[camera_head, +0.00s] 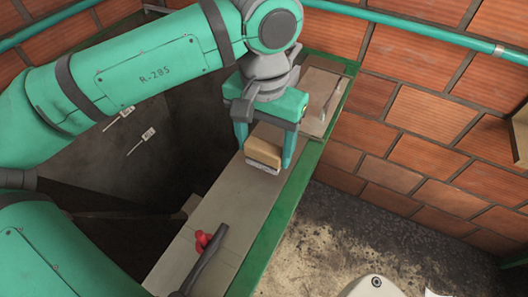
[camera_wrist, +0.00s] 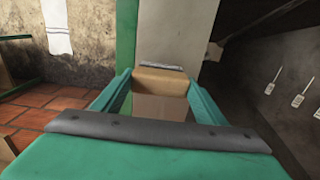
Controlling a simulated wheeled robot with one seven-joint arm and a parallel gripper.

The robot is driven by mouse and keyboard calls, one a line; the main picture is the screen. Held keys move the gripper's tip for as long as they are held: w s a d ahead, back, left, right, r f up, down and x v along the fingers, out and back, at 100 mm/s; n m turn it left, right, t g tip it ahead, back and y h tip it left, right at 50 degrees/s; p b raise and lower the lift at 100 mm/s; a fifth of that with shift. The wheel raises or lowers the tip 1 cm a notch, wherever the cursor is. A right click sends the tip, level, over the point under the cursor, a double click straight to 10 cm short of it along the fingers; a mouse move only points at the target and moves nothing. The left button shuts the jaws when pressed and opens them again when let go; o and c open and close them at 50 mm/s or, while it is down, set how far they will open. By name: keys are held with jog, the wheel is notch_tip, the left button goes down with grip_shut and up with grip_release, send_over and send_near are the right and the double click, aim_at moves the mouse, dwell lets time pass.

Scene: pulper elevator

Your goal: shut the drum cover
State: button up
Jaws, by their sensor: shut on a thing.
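My gripper (camera_head: 268,150) points down over the grey bench top with its fingers closed on a tan block (camera_head: 263,153). The block has a pale edge strip and looks like a brush; it also shows between the fingers in the wrist view (camera_wrist: 161,81). I cannot tell whether it touches the bench. No part is plainly a drum cover. A grey panel with a bar handle (camera_head: 323,97), at the far end of the bench behind my gripper, may be it. I cannot tell whether that panel is open or shut.
The bench (camera_head: 228,197) has a green edge rail. Red berries (camera_head: 202,241) and a dark curved bar (camera_head: 208,258) are at its near end. A dark recess with white tags (camera_head: 141,141) lies left. Brick walls and a green pipe (camera_head: 430,31) stand behind; a white object (camera_head: 375,286) is at lower right.

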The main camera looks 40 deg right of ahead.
jog(key=s+a+r, duration=0.8)
jog(key=a+r, duration=0.1)
jog(key=a, duration=0.2)
jog(key=shift+r, duration=0.2)
